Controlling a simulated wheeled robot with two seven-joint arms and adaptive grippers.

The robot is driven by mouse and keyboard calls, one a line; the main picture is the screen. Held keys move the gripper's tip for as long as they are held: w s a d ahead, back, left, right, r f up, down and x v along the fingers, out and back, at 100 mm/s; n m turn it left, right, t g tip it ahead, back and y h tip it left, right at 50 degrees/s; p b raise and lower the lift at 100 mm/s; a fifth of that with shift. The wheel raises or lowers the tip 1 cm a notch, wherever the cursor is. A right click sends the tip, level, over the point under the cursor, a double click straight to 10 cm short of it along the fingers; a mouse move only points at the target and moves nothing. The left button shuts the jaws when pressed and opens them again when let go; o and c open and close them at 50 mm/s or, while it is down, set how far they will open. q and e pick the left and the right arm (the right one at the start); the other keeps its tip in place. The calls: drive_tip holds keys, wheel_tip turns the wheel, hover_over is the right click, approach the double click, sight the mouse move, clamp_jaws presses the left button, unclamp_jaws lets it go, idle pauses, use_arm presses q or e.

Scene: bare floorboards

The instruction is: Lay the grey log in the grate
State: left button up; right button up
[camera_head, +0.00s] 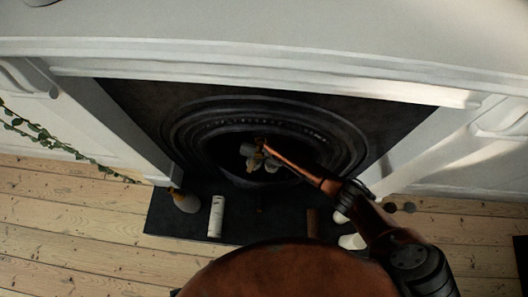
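My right arm comes in from the lower right and reaches into the dark arched fireplace opening (210,160). My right gripper (258,160) is at its end, small and dark, inside the opening. A small grey piece (246,149), which may be the grey log, shows right beside the gripper. Pale and tan shapes cluster just below it. I cannot tell whether the fingers hold the grey piece, nor whether they are open or shut. The grate itself is lost in shadow. My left gripper is not in view.
On the dark hearth slab (260,222) stand a white cylinder (216,217) and a rounded pale object with an orange top (186,201). A brown piece (313,222) and a white object (352,241) are near my arm. A leafy garland (60,145) hangs at left.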

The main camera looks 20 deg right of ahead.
drive_tip(key=shift+f+b, duration=0.3)
drive_tip(key=shift+f, duration=0.2)
idle(0.3)
drive_tip(key=o, duration=1.4)
drive_tip(key=shift+c, duration=0.2)
drive_tip(key=shift+o, duration=1.1)
drive_tip(key=shift+f, duration=0.1)
